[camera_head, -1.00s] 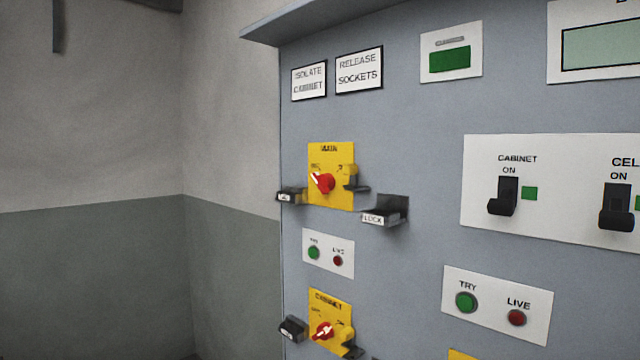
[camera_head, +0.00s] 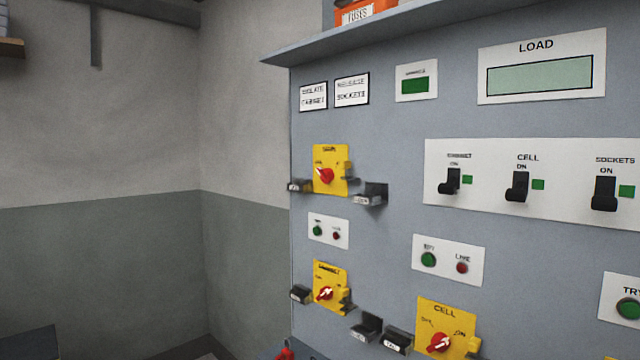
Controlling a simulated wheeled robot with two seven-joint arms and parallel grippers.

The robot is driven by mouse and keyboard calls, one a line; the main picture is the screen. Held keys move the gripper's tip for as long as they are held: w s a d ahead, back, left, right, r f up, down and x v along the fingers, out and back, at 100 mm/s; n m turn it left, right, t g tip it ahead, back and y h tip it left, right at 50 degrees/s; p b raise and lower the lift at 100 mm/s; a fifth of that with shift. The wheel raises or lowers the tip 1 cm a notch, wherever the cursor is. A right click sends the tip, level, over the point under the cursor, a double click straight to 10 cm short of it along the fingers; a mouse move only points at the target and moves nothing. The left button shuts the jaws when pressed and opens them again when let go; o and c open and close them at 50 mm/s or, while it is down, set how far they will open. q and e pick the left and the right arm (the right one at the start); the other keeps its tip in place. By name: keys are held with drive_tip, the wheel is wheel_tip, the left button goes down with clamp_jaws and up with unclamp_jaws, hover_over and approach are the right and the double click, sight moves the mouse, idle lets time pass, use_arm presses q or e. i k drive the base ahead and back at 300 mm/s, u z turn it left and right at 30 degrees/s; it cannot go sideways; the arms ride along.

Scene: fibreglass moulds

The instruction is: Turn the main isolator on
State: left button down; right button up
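The main isolator (camera_head: 326,174) is a red rotary knob on a yellow plate at the upper left of the grey panel. Its white pointer is tilted up and to the left. A small labelled black holder (camera_head: 299,186) sits at its left and a grey holder marked LOCK (camera_head: 370,195) at its right. Below it are a yellow cabinet isolator (camera_head: 326,292) and a yellow cell isolator (camera_head: 441,342), both with red knobs. Neither of my grippers is in view.
A white plate (camera_head: 520,206) with black breaker switches is at the right, under the LOAD display (camera_head: 540,75). An orange FUSES box (camera_head: 362,12) stands on the ledge above. Small labelled holders (camera_head: 397,340) jut out from the panel near the bottom. A grey wall is at the left.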

sight(326, 175)
drive_tip(key=z, duration=1.1)
drive_tip(key=k, duration=0.15)
drive_tip(key=u, duration=2.5)
drive_tip(key=i, duration=1.2)
drive_tip(key=z, duration=0.05)
